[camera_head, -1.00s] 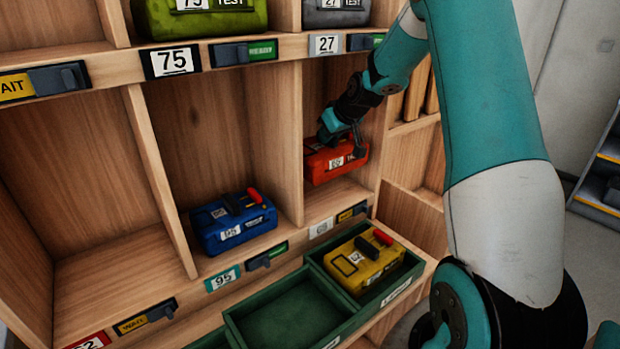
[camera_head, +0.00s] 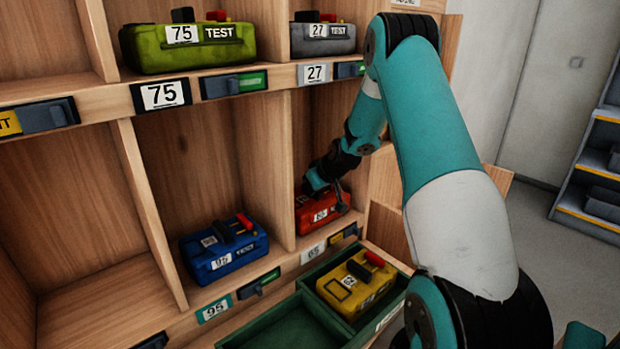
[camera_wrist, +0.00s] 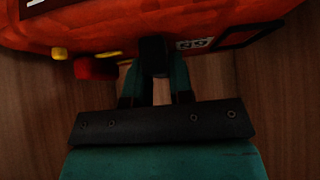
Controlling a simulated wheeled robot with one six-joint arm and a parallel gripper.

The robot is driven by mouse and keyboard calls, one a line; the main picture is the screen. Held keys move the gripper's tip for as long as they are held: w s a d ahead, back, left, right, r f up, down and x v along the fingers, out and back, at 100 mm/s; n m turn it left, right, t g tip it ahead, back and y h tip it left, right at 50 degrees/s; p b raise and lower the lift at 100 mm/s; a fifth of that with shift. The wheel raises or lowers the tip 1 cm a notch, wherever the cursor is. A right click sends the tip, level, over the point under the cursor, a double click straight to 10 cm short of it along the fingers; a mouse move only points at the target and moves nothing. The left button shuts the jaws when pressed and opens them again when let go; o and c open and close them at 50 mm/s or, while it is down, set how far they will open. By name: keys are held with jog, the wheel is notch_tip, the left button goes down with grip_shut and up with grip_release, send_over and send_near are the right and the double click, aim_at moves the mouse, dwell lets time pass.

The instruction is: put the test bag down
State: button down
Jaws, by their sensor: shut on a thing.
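The red test bag (camera_head: 318,216) is inside the lower right compartment of the shelf, low and close to the compartment floor. I cannot tell whether it touches the floor. My gripper (camera_head: 335,192) is shut on the bag's top from above. In the wrist view the red bag (camera_wrist: 150,25) fills the upper part, with a number tag, a red knob and yellow bits showing. The gripper's fingers (camera_wrist: 155,72) meet at the bag's dark handle. The bag's underside is hidden.
A blue bag (camera_head: 222,262) stands in the compartment to the left. A yellow bag (camera_head: 352,290) lies in a green tray (camera_head: 285,335) below, whose left part is empty. A green bag (camera_head: 185,52) and a grey bag (camera_head: 322,45) stand above. Wooden dividers (camera_head: 268,160) flank the compartment.

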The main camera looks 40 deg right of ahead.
jog(key=shift+w, duration=0.1)
jog(key=c, duration=1)
grip_release()
jog(key=shift+f, duration=0.15)
jog(key=shift+r, duration=0.2)
jog(key=b+v, duration=0.1)
jog(key=v, duration=1.1)
jog(key=shift+a+f, duration=0.1)
